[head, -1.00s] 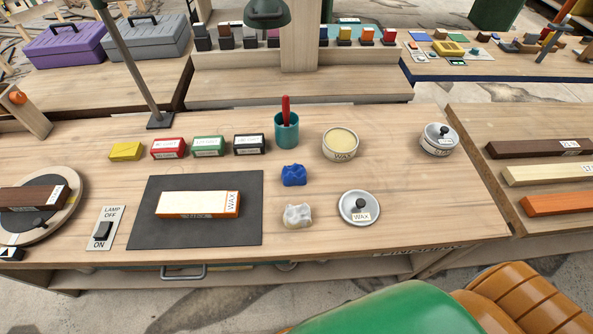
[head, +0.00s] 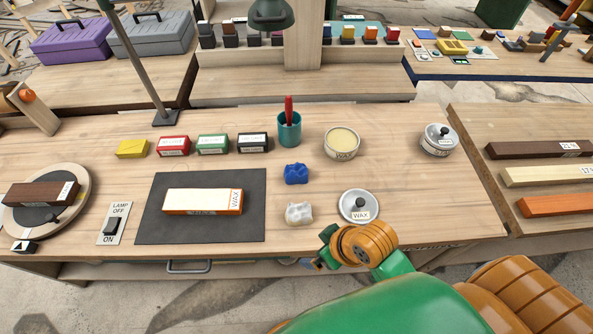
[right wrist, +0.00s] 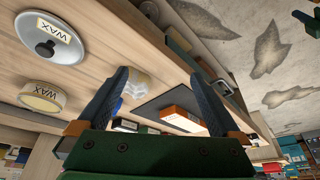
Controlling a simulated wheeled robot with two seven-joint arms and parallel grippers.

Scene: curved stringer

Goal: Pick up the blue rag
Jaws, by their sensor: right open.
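The blue rag (head: 297,174) lies crumpled on the wooden bench (head: 400,210), below the teal cup and just above a white rag (head: 299,213). My right gripper (head: 325,250) is at the bench's front edge, below the white rag and apart from both rags. In the right wrist view my right gripper (right wrist: 160,100) has its two fingers spread wide with nothing held. The white rag (right wrist: 138,84) shows between them, and a bit of the blue rag (right wrist: 117,106) shows beside the left finger, partly hidden. My left gripper is not in view.
A wax lid (head: 360,206) lies right of the white rag, close to my right arm. An open wax tin (head: 341,143) and a teal cup (head: 289,130) stand behind the blue rag. A dark mat (head: 200,232) with a wax-labelled block (head: 203,201) lies left.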

